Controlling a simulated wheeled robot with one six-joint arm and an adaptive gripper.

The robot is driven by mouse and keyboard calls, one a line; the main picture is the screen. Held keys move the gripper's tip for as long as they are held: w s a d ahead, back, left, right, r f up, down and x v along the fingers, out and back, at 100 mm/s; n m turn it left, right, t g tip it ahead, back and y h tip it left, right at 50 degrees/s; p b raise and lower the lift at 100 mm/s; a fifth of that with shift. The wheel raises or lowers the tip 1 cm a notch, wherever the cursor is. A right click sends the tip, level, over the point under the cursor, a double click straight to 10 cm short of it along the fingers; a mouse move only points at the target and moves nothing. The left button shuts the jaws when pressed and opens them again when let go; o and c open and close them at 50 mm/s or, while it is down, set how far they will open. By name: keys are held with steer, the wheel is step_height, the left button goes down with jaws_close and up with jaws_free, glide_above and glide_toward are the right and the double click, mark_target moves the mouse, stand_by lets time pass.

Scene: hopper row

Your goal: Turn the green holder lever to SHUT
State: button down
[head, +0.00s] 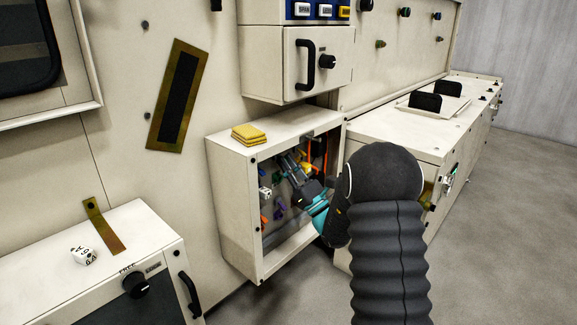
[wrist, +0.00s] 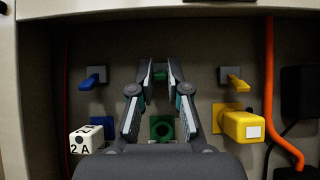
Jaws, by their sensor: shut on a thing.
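My gripper (wrist: 161,72) reaches into an open wall box (head: 229,212) and its fingers are closed in on the green lever between the blue and yellow ones. The lever is almost wholly hidden by the fingertips, so its angle and any SHUT marking cannot be read. In the head view my gripper (head: 291,163) is small inside the box, and my arm covers part of the opening.
A blue lever (wrist: 90,82) is to the left and a yellow lever (wrist: 238,82) to the right. A white marked cube (wrist: 86,139) and a yellow block (wrist: 243,125) stick out below them. An orange cable (wrist: 269,80) runs down the right. Yellow pads (head: 248,132) lie on the box.

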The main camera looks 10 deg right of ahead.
steer(key=shift+f+t+y, duration=0.25)
steer(key=shift+t+y, duration=0.15)
steer(key=shift+t, duration=0.1)
stand_by(0.3)
steer(key=c, duration=1.1)
jaws_free()
steer(key=shift+c, duration=0.2)
steer(key=shift+r, duration=0.1)
